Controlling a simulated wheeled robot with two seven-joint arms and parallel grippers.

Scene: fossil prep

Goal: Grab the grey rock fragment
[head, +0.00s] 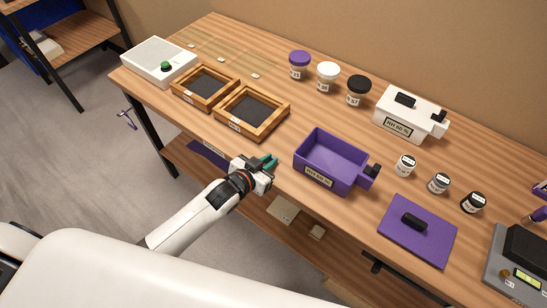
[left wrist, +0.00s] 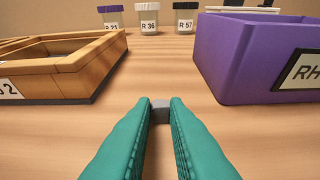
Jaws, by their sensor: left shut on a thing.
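The grey rock fragment (left wrist: 160,112) shows in the left wrist view as a small grey piece between the two green fingertips. My left gripper (left wrist: 160,108) is shut on it, low over the wooden table. In the head view my left gripper (head: 268,162) is at the table's front edge, between a wooden-framed tray and the purple box; the fragment cannot be made out there. My right gripper is not in view.
The wooden-framed sieve tray (head: 283,122) is left of my gripper and the open purple box (head: 309,174) is right of it. Several lidded jars, such as the white-lidded one (head: 327,76), stand behind. A purple lid (head: 436,240) lies at the right. Bare wood lies ahead.

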